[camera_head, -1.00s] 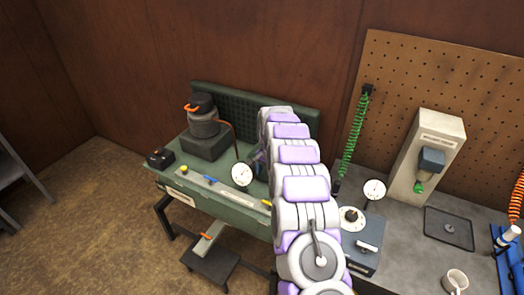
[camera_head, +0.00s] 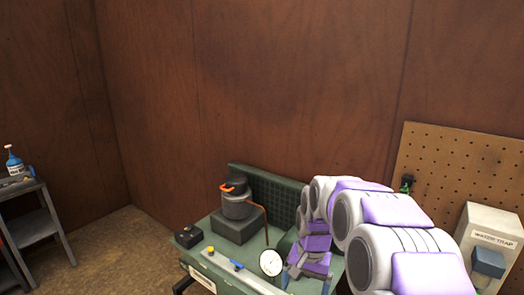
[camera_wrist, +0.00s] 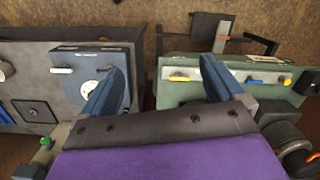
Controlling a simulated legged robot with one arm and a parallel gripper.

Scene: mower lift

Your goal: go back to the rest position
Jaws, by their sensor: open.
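My gripper (camera_wrist: 163,66) is open in the wrist view, its two blue-grey fingers spread wide with nothing between them. It points down over the gap between the green bench (camera_wrist: 185,94) and the grey bench with a blue dial box (camera_wrist: 68,71). In the head view my white and purple arm reaches in from the right and bends down to the green bench (camera_head: 215,252). The gripper (camera_head: 300,268) shows there beside a round gauge (camera_head: 271,262). Its fingertips are hard to make out in that view.
A dark canister with an orange handle (camera_head: 238,203) stands on the green bench. A water trap unit (camera_head: 490,238) and pegboard (camera_head: 455,165) are at the right. A grey cart with a blue bottle (camera_head: 13,160) stands at the far left. Floor between is clear.

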